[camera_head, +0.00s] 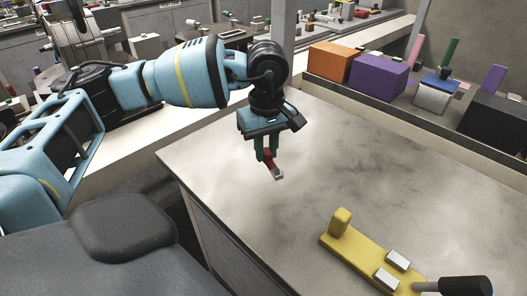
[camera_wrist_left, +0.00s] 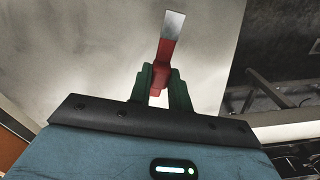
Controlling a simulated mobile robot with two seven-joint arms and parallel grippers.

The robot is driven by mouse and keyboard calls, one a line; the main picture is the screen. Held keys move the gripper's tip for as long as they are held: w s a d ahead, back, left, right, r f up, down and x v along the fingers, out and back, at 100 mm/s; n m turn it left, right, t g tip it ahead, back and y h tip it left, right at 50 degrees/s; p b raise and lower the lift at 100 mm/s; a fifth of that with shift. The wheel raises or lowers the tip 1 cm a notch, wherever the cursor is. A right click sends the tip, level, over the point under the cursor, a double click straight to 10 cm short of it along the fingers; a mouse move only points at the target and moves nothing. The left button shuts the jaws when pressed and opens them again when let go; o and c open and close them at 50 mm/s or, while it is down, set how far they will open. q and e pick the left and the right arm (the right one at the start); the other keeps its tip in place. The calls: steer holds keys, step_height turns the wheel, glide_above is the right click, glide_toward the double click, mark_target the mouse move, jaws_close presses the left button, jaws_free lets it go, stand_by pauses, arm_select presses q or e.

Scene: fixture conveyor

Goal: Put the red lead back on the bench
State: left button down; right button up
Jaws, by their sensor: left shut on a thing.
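The red lead (camera_head: 270,164) has a red body and a silver, flat metal end. My left gripper (camera_head: 266,153) is shut on its red part, with the metal end sticking out past the fingers. In the left wrist view the lead (camera_wrist_left: 165,55) stands out between the green fingers of the gripper (camera_wrist_left: 165,85). The lead is over the grey bench top (camera_head: 300,200), near its left side. I cannot tell whether it touches the surface. My right gripper is not in view.
A yellow fixture (camera_head: 353,247) with two metal blocks and a black handle (camera_head: 465,286) lies at the bench's front right. An orange box (camera_head: 332,61), a purple box (camera_head: 378,75) and a black box (camera_head: 495,121) stand along the back. The bench middle is clear.

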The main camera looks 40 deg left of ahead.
arm_select(q)
steer(key=shift+w+a, duration=0.1)
stand_by(0.4)
steer(key=shift+f, duration=0.1)
steer(key=b, duration=0.2)
glide_above(266, 184)
step_height(266, 184, down, 4)
steer(key=shift+f, duration=0.15)
steer(key=shift+f+b, duration=0.35)
steer(key=shift+f, duration=0.8)
steer(key=shift+f+b, duration=0.1)
steer(key=shift+b, duration=0.2)
steer(key=shift+f+b, duration=0.3)
steer(key=shift+f, duration=0.3)
steer(key=c, duration=1.2)
jaws_free()
steer(key=shift+c, duration=0.2)
